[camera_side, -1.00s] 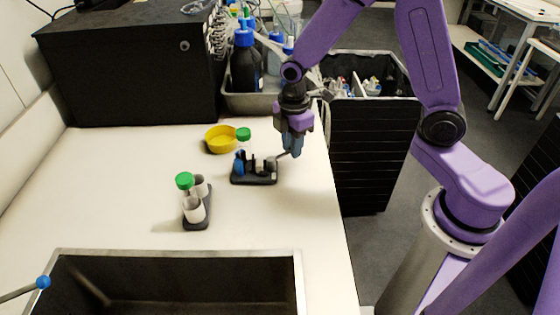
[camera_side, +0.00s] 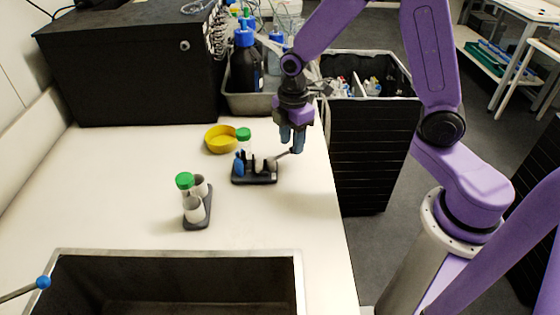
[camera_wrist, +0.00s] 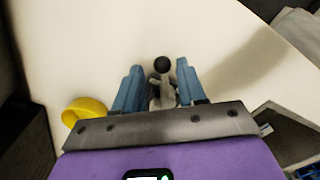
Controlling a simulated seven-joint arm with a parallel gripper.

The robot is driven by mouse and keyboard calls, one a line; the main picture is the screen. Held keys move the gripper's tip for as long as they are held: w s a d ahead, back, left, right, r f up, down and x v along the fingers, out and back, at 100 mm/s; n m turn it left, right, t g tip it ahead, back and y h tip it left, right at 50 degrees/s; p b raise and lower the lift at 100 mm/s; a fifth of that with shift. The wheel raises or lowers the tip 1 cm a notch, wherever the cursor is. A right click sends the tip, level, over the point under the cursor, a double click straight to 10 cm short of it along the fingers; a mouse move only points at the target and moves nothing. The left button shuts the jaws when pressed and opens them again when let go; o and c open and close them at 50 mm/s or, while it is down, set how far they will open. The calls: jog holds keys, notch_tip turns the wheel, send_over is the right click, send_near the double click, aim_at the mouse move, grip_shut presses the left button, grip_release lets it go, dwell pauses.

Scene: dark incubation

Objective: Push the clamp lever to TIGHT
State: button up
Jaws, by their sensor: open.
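The clamp fixture (camera_side: 254,178) is a small dark base on the white bench, with a blue part (camera_side: 239,167) and upright pieces on it. Its thin lever (camera_side: 281,156) slants up to the right, toward my gripper. My gripper (camera_side: 292,149) is open above the right end of the fixture, its blue fingers pointing down. In the wrist view the black lever knob (camera_wrist: 162,64) shows between the two open fingers (camera_wrist: 160,78), with grey metal behind it. I cannot tell whether a finger touches the lever. No TIGHT marking is readable.
A green-capped vial (camera_side: 243,135) shows at the fixture's back. A yellow dish (camera_side: 220,139) lies behind it. A dark rack (camera_side: 198,222) with white cups and a green-capped tube stands front left. A sink (camera_side: 180,254) is in front. The bench edge is to the right.

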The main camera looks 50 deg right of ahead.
jog(key=shift+r, duration=1.55)
jog(key=shift+s+a+r, duration=0.1)
jog(key=shift+s+a, duration=0.05)
jog(key=shift+s, duration=0.1)
jog(key=s+r+m, duration=0.1)
jog(key=s+r, duration=0.2)
jog(key=s, duration=0.8)
jog(key=s+r+m, duration=0.2)
jog(key=s, duration=1)
jog(key=shift+s+r+m, duration=0.15)
jog(key=shift+r+m, duration=0.15)
jog(key=shift+r, duration=0.1)
